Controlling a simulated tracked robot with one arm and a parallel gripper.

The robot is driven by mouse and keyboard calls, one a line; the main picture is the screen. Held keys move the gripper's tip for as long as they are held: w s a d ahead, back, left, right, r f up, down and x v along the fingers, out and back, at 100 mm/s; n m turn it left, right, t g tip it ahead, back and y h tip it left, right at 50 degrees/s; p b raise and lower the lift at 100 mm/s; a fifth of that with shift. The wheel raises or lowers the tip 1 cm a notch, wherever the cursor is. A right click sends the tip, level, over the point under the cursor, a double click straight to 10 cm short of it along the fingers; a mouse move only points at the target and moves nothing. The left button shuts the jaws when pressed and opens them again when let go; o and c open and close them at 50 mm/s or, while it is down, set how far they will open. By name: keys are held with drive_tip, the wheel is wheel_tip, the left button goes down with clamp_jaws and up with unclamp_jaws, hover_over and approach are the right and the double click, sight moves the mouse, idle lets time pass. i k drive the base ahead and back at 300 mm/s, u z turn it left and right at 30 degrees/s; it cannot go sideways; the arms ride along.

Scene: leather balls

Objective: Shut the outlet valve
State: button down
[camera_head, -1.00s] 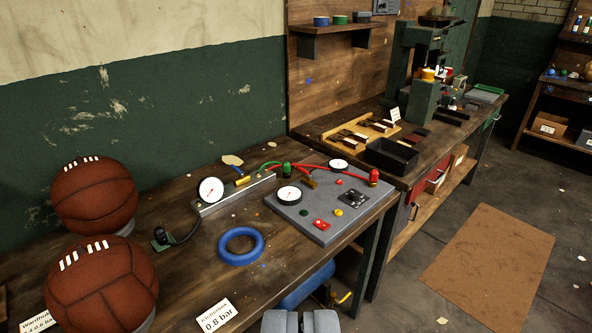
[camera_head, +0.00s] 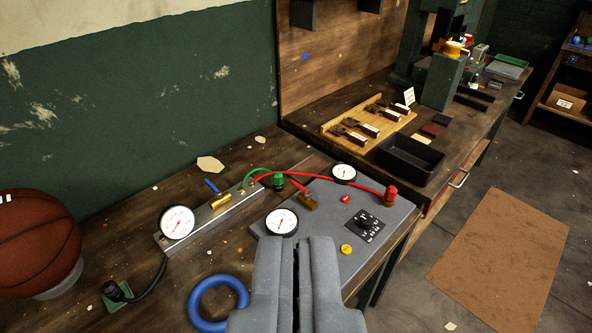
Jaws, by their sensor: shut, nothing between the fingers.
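A grey panel (camera_head: 335,262) on the bench carries two round gauges (camera_head: 282,222) (camera_head: 343,173), a black rotary dial (camera_head: 363,226), a yellow button (camera_head: 346,249) and a red one (camera_head: 346,199). At its far left edge is a brass valve (camera_head: 308,203) with a red lever, near a green fitting (camera_head: 278,180). A second brass fitting (camera_head: 220,201) sits on a metal rail, with a blue lever (camera_head: 211,186) beside it. I cannot read which valve is the outlet. My gripper (camera_head: 296,242) is shut and empty; in the picture it covers the panel's near part.
A red hose (camera_head: 340,181) arches over the panel to a red fitting (camera_head: 391,193). A blue ring (camera_head: 219,303), a gauge (camera_head: 177,222) and a leather ball (camera_head: 36,243) are at left. A black tray (camera_head: 410,158) and a wooden tool board (camera_head: 366,128) lie on the far bench.

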sight(307, 194)
drive_tip(key=k, duration=0.3)
drive_tip(key=z, duration=0.55)
drive_tip(key=i, duration=1.35)
drive_tip(key=u, duration=0.3)
